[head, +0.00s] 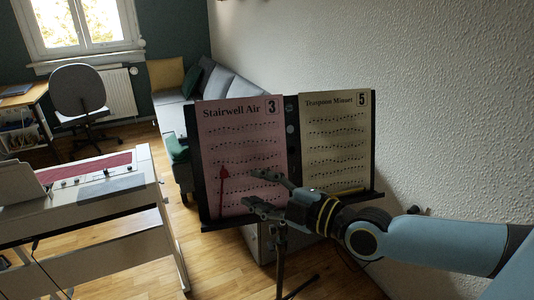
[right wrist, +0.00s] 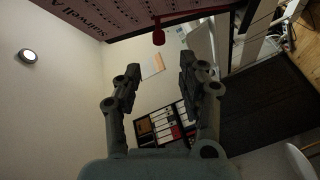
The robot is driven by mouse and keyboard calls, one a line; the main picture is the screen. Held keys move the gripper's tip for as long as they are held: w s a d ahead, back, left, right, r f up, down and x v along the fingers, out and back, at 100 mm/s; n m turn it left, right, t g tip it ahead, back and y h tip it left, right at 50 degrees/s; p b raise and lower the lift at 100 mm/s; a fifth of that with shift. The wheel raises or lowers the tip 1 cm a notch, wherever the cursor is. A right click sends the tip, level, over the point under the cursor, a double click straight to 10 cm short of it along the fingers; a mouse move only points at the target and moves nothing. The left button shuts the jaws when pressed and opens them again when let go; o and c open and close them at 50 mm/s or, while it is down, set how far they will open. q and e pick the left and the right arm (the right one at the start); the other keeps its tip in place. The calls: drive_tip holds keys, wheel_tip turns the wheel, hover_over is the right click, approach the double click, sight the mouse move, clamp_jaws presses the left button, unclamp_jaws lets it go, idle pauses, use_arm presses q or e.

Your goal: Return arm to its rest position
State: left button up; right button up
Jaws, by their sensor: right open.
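My right arm comes in from the right in the head view, with the right gripper (head: 268,192) in front of the lower part of the music stand (head: 193,160). The gripper is open and empty; in the right wrist view its two fingers (right wrist: 157,82) stand apart with nothing between them. The pink sheet "Stairwell Air" (head: 240,150) and the cream sheet "Teaspoon Minuet" (head: 338,140) stand side by side on the stand. A red pointer (head: 222,190) lies against the pink sheet, and a red piece also shows in the right wrist view (right wrist: 158,36). My left gripper is out of view.
A digital piano (head: 90,215) stands at the left with a dark flat item (head: 112,189) on top. A sofa (head: 230,90) stands behind the stand along the white wall (head: 440,100). An office chair (head: 78,92) is at the back left. Wooden floor shows between piano and stand.

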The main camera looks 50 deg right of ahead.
drive_tip(key=shift+s, duration=0.85)
wheel_tip(320, 180, down, 18)
drive_tip(key=d+m+g+h+b, duration=0.2)
drive_tip(key=b, duration=0.6)
drive_tip(key=s+a+f+m+g+b, duration=0.1)
drive_tip(key=s+f+m+g+b, duration=0.3)
drive_tip(key=f, duration=0.9)
drive_tip(key=s+a+f+g+b, duration=0.2)
drive_tip(key=s+f, duration=0.3)
drive_tip(key=f, duration=0.8)
drive_tip(key=s+a+f+m+g, duration=0.1)
drive_tip(key=s+f+m+g, duration=0.1)
drive_tip(key=s+f, duration=0.3)
drive_tip(key=s+a+f+m+g+b, duration=0.1)
drive_tip(key=s+a+f+m+g, duration=0.1)
drive_tip(key=s+f, duration=0.4)
drive_tip(key=s+a+f+m+g+b, duration=0.1)
drive_tip(key=s+f+g, duration=0.3)
drive_tip(key=s, duration=1)
drive_tip(key=shift+a+f+m, duration=0.15)
drive_tip(key=shift+f+m, duration=0.65)
drive_tip(key=shift+m, duration=0.1)
